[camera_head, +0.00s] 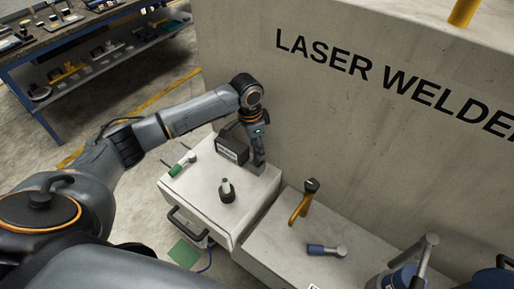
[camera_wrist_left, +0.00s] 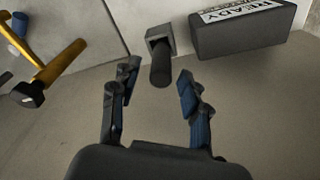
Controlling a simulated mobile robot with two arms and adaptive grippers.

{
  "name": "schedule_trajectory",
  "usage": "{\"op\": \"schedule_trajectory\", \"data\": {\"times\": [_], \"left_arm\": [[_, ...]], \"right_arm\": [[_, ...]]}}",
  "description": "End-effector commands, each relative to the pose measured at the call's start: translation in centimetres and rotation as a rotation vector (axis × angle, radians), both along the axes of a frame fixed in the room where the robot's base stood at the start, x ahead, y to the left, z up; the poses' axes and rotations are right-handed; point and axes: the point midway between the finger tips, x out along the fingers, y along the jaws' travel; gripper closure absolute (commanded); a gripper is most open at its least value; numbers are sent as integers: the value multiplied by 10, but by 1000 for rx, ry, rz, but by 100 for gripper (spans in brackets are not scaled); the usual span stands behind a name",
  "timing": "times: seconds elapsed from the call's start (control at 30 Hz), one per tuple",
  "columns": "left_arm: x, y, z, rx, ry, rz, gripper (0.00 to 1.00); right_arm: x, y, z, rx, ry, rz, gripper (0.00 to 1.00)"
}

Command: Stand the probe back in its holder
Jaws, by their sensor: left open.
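My left gripper (camera_head: 259,167) points down over the rear of the white cart top, close to the wall. It is open and empty in the left wrist view (camera_wrist_left: 157,78). A dark upright rod (camera_wrist_left: 161,75) with a square grey block (camera_wrist_left: 160,40) shows there between the fingertips, with a gap on both sides. It may be the probe with its holder, but I cannot tell for sure. In the head view the gripper hides that spot. A black-based piece with a white and green top (camera_head: 227,190) stands nearer on the cart. My right gripper is not in view.
A dark box marked READY (camera_wrist_left: 245,28) stands close beside the gripper, also in the head view (camera_head: 232,150). A green-handled piece (camera_head: 176,170) lies at the cart's left edge. A yellow-handled hammer (camera_head: 303,203) and a blue-handled tool (camera_head: 327,250) lie on the lower surface.

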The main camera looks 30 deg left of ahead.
Motion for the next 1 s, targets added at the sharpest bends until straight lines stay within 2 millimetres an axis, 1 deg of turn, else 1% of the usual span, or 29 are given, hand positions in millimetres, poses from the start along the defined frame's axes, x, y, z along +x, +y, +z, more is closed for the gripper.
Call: {"op": "schedule_trajectory", "data": {"times": [0.3,0.4,0.5,0.6,0.7,1.0], "left_arm": [[-5,5,67,0,-6,0,54],[-7,7,85,1,-5,-1,54],[-8,8,97,1,-2,0,54],[-9,9,105,1,-2,1,54],[-10,9,109,0,-1,1,54],[-11,8,107,0,0,0,54]], "right_arm": [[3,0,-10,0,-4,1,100],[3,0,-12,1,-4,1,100],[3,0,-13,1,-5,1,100],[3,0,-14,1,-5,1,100],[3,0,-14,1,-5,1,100],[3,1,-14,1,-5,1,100]]}}
